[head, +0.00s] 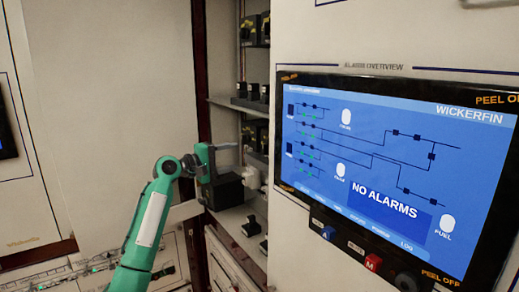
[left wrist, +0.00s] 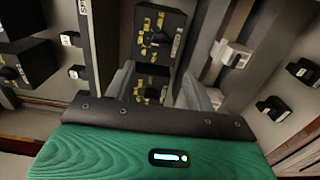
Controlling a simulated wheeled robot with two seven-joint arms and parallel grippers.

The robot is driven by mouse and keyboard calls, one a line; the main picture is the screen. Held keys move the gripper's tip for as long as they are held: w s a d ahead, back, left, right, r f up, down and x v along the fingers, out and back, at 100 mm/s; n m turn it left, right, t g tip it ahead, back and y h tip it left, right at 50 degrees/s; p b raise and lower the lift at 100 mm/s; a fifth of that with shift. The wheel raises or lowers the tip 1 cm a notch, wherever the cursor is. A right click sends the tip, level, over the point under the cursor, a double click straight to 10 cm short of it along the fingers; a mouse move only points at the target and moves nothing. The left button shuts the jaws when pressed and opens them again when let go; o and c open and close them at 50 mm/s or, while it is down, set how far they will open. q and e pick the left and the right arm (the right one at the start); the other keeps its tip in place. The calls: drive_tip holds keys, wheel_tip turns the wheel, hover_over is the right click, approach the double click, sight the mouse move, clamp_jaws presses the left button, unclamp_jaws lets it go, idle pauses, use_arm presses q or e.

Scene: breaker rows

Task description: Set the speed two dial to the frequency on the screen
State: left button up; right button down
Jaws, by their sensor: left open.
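The screen (head: 395,165) fills the right of the head view. It reads WICKERFIN and NO ALARMS over a line diagram; I can make out no frequency on it. My left gripper (head: 222,160) reaches into the recess left of the screen. In the left wrist view its open fingers (left wrist: 158,78) stand either side of a black dial box (left wrist: 152,88) with yellow markings, partly hidden by the gripper. Another dial box (left wrist: 160,35) with a black knob is above it, and one more (left wrist: 18,65) is at the left. I cannot read which is speed two. My right gripper is not in view.
A grey shelf edge (head: 238,106) and several small black switches (head: 254,91) line the recess. A white block (left wrist: 232,52) stands right of the fingers. Buttons (head: 372,263) sit below the screen.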

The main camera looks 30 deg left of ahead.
sight(266, 149)
use_arm(q)
drive_tip(key=p+x, duration=0.4)
drive_tip(key=x, duration=0.7)
drive_tip(key=shift+p, duration=0.3)
drive_tip(key=shift+w+f, duration=0.1)
drive_tip(key=shift+w, duration=0.05)
drive_tip(key=c, duration=0.8)
drive_tip(key=shift+c, duration=0.9)
drive_tip(key=m+b, duration=0.8)
drive_tip(key=b, duration=0.3)
drive_tip(key=shift+f, duration=0.1)
